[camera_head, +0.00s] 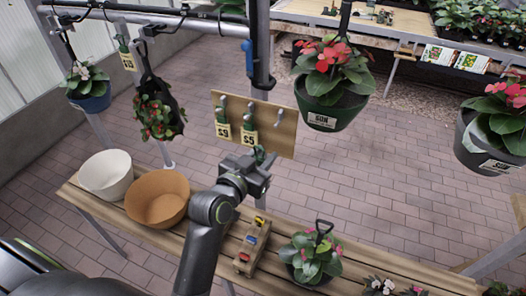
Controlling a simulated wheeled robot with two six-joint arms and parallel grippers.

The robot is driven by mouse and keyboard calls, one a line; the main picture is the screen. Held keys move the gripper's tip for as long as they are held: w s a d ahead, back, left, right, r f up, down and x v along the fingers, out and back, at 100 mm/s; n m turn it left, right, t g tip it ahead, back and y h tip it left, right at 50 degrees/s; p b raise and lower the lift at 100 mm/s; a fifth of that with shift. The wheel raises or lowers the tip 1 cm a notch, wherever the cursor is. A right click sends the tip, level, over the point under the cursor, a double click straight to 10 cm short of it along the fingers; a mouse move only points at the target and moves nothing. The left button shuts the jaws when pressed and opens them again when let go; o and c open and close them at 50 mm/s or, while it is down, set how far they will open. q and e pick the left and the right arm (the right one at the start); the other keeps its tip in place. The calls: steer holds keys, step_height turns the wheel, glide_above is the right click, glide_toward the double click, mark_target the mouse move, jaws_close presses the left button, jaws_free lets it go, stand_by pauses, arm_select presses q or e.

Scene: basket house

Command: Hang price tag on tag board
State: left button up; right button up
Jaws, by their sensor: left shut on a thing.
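The wooden tag board (285,135) stands upright beyond the bench, with metal hooks along its upper part. Two yellow price tags with green tops hang on it, one at the left (223,130) and one near the middle (249,137). The right hook (279,114) looks bare. My left gripper (259,162) is in front of the board's lower edge, shut on a small green-topped thing (260,154) that looks like a price tag. Most of that tag is hidden by the gripper. Whether it touches the board cannot be told. My right gripper is not in view.
The slatted bench (365,262) carries a white pot (106,174), a brown pot (157,197), a wooden tray (252,250) and a potted plant (312,255). Hanging red-flowered pots (322,108) are right of the board. A metal post (258,50) rises behind it.

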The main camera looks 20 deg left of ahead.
arm_select(q)
steer(key=shift+a+r+b+x, duration=0.15)
steer(key=shift+b+x, duration=0.1)
steer(key=shift+x, duration=1.05)
steer(key=shift+a+r+b+x, duration=0.1)
steer(key=shift+a+b+x, duration=0.1)
steer(key=shift+x, duration=1.15)
steer(key=shift+a+r+b+x, duration=0.15)
steer(key=shift+b+x, duration=0.1)
steer(key=shift+x, duration=1.05)
steer(key=shift+w, duration=0.25)
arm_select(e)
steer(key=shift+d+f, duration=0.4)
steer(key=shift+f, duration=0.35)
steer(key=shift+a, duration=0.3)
arm_select(q)
steer(key=shift+w, duration=0.15)
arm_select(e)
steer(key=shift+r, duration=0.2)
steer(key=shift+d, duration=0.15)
